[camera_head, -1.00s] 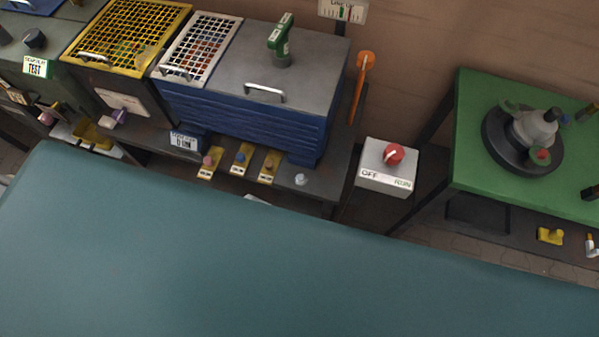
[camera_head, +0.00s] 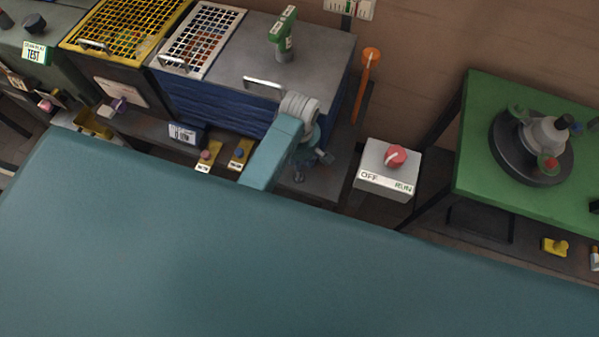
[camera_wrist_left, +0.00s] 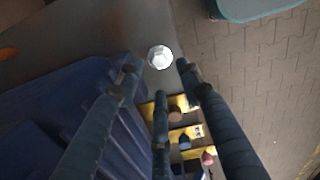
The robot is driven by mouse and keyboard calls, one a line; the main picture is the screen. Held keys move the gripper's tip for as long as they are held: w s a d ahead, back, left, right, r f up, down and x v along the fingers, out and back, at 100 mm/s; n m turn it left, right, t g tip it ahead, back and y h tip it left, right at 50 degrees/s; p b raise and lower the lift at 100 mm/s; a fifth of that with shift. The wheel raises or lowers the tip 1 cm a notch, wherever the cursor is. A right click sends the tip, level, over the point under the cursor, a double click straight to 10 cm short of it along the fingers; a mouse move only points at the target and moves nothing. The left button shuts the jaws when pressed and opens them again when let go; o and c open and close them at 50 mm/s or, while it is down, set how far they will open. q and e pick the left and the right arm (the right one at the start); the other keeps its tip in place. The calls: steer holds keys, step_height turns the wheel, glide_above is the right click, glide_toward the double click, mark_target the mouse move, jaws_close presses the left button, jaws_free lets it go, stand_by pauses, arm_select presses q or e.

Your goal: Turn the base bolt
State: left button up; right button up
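The base bolt, a silver hex head (camera_wrist_left: 160,57), shows in the left wrist view on the dark grey surface beside the blue-walled box. It lies just beyond the fingertips, apart from them. My left gripper (camera_wrist_left: 158,80) has its dark blue fingers spread around an empty gap that points at the bolt. In the head view my left gripper (camera_head: 309,162) hangs over the shelf in front of the blue box (camera_head: 212,100) and covers the spot of the bolt, which I cannot make out there. My right gripper is not in view.
Yellow tags with coloured knobs (camera_head: 239,156) sit just left of the gripper. A white OFF/RUN switch box (camera_head: 388,165) with a red knob stands to the right. An orange lever (camera_head: 369,70) rises behind. A green table (camera_head: 475,150) stands far right.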

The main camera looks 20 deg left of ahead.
arm_select(q)
step_height(320, 180, down, 7)
steer(key=shift+r, duration=0.2)
jaws_close()
